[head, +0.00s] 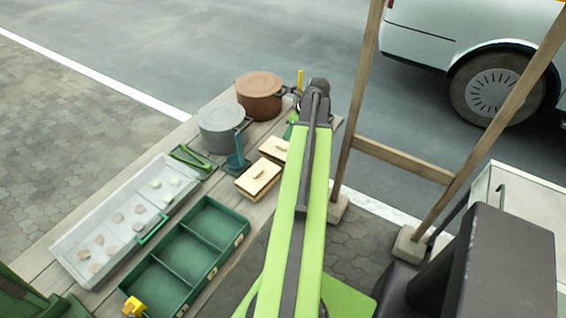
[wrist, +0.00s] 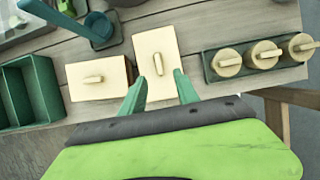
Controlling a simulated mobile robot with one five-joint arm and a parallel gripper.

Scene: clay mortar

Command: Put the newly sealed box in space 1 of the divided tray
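Two pale boxes with bar handles on top stand side by side on the wooden table. The nearer box (head: 258,180) shows whole in the head view and at the left in the wrist view (wrist: 85,72). The other box (wrist: 151,42) is partly behind my arm in the head view (head: 273,149). My gripper (wrist: 158,76) is open over this second box, a finger on each side of its handle, with nothing held. I cannot tell which box is newly sealed. The green divided tray (head: 216,259) has three compartments, all empty. Its front tags are unreadable.
A grey tray (head: 72,246) with several small lumps lies behind the divided tray. A grey pot (head: 220,125), a brown pot (head: 259,95) and a blue-green ladle (head: 235,161) stand further along. A dark rack with three round wooden pieces (wrist: 230,62) sits right of the boxes.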

